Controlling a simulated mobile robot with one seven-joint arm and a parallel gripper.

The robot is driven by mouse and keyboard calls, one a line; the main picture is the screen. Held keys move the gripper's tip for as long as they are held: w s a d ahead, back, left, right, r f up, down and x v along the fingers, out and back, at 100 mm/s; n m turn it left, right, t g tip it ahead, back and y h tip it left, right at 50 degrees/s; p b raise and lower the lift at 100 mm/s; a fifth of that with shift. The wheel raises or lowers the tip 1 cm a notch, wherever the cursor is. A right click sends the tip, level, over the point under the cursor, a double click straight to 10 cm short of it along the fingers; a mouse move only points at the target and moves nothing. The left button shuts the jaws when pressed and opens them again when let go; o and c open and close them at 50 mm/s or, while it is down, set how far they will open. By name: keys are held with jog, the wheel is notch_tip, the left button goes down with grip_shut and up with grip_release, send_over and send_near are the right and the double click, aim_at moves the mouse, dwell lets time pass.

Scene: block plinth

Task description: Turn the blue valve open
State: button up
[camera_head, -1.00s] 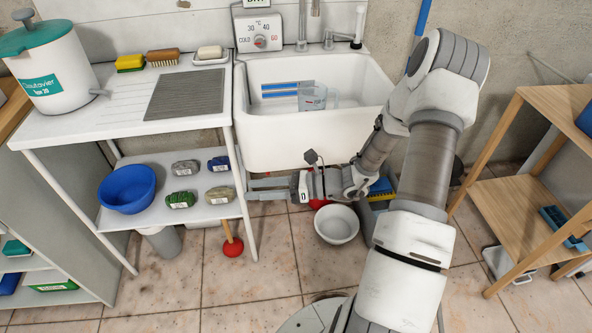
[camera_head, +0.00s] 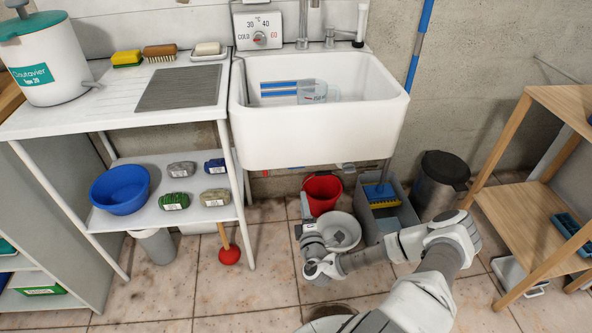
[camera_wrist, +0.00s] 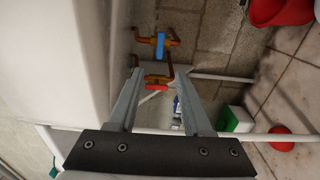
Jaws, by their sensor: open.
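The blue valve (camera_wrist: 161,45) shows in the wrist view as a small blue handle on copper and brass pipework, beyond my fingertips. A red-handled valve (camera_wrist: 156,85) sits nearer, between my fingers in the picture. My gripper (camera_wrist: 158,70) is open, with nothing visibly held between its two grey fingers. I cannot tell its exact distance from either valve. In the head view, my gripper (camera_head: 304,205) is low in front of the sink, beside the red bucket, pointing up and away. The valves are mostly hidden under the sink there.
The white sink (camera_head: 318,130) overhangs the pipework. A red bucket (camera_head: 322,193), white basin (camera_head: 337,225), grey crate (camera_head: 388,215) and dark-lidded bin (camera_head: 440,185) crowd the floor. A plunger (camera_head: 229,254) stands left, near the shelf. Open floor lies in front.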

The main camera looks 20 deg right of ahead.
jog(key=shift+b+x, duration=3.15)
jog(key=shift+x, duration=5.55)
jog(key=shift+f, duration=0.1)
grip_shut()
